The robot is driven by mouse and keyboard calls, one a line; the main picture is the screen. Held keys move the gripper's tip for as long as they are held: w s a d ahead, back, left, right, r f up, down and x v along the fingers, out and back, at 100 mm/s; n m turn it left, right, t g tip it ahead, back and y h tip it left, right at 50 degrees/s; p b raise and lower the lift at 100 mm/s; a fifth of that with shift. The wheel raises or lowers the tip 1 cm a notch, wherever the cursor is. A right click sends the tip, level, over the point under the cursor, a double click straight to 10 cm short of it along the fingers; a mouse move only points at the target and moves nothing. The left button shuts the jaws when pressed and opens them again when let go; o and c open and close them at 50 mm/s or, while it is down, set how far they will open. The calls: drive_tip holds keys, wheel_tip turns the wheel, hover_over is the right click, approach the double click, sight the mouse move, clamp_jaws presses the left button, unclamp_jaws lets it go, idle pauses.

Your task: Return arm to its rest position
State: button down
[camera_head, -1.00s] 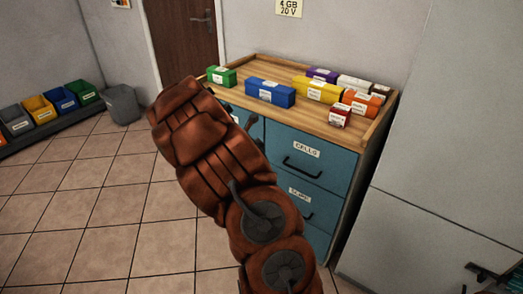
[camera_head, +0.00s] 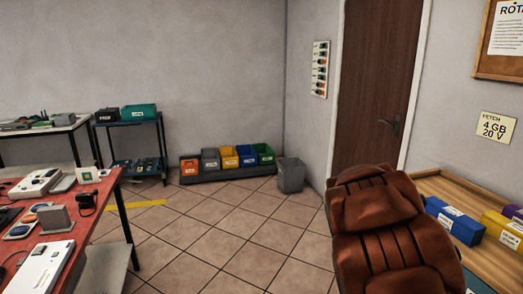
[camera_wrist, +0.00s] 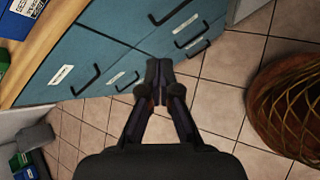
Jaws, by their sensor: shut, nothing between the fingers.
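My gripper (camera_wrist: 159,72) shows in the wrist view with its two dark fingers together and nothing between them. It hangs in front of the blue drawer cabinet (camera_wrist: 100,47), over the tiled floor. In the head view my brown padded arm rises at the lower right, in front of the wooden cabinet top (camera_head: 490,262). My gripper is not visible in the head view, so its gap to the drawer fronts is hard to judge.
Blue (camera_head: 456,219) and yellow (camera_head: 503,230) boxes stand on the cabinet top. A red-topped table (camera_head: 62,232) with devices is at left. A row of coloured bins (camera_head: 229,157) and a grey waste bin (camera_head: 290,175) stand by the back wall. The middle floor is clear.

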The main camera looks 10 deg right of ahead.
drive_tip(key=s+a+r+m+y+p, duration=0.2)
drive_tip(key=s+a, duration=0.5)
drive_tip(key=a, duration=0.4)
drive_tip(key=s+a+r+m+y+p, duration=0.2)
drive_tip(key=s+a+r+m+y, duration=0.2)
drive_tip(key=s+a, duration=0.3)
drive_tip(key=s+a+r+m+y+p, duration=0.3)
drive_tip(key=s+a, duration=0.4)
drive_tip(key=a, duration=1)
drive_tip(key=shift+s+a+r+m+g, duration=0.2)
drive_tip(key=shift+r+m+g, duration=0.2)
drive_tip(key=shift+r+m, duration=0.45)
drive_tip(key=shift+f, duration=0.2)
